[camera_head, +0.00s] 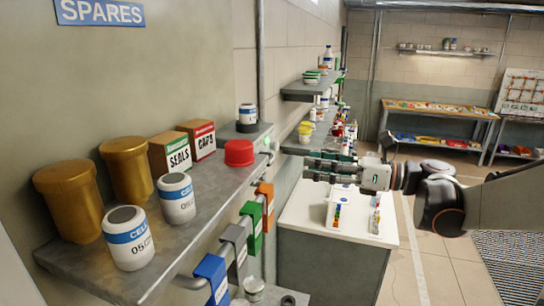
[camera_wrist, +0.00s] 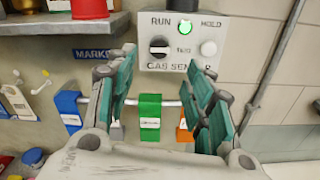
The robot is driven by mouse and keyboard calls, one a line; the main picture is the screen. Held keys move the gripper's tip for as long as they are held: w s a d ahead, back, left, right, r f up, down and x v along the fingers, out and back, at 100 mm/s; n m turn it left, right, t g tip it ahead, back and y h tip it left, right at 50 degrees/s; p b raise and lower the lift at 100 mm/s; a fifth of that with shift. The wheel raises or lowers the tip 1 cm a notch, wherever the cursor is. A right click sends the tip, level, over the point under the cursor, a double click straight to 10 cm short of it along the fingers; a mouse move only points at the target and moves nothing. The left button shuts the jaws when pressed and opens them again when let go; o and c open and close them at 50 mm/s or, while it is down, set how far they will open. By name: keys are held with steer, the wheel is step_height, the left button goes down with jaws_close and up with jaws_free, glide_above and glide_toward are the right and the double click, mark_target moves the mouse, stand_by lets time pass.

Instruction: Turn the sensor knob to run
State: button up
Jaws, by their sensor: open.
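The grey gas sensor box (camera_wrist: 183,58) is on the wall in the upper middle of the wrist view. Its round black knob (camera_wrist: 158,47) sits left of centre with a light bar lying roughly level across it, below the word RUN. A green light (camera_wrist: 184,27) glows near the top. A pale round button (camera_wrist: 208,48) is under HOLD. My gripper (camera_wrist: 162,68) is open and empty, its teal-lined fingers spread below the box, the knob seen between and beyond them. In the head view my gripper (camera_head: 318,166) points left past the shelf end. The knob cannot be made out there.
A shelf (camera_head: 85,272) holds gold jars, boxes, white cells and a red cap (camera_head: 239,152). Below it a rail carries blue, grey, green (camera_wrist: 150,117) and orange clips. A white-topped cabinet (camera_head: 300,215) stands below my gripper. Open floor lies to the right.

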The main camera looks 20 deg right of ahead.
mark_target(271, 159)
steer(key=p+x, duration=0.1)
steer(key=x, duration=0.9)
steer(key=shift+w+a, duration=0.2)
steer(key=shift+a, duration=0.1)
steer(key=shift+c, duration=0.3)
steer(key=c, duration=1)
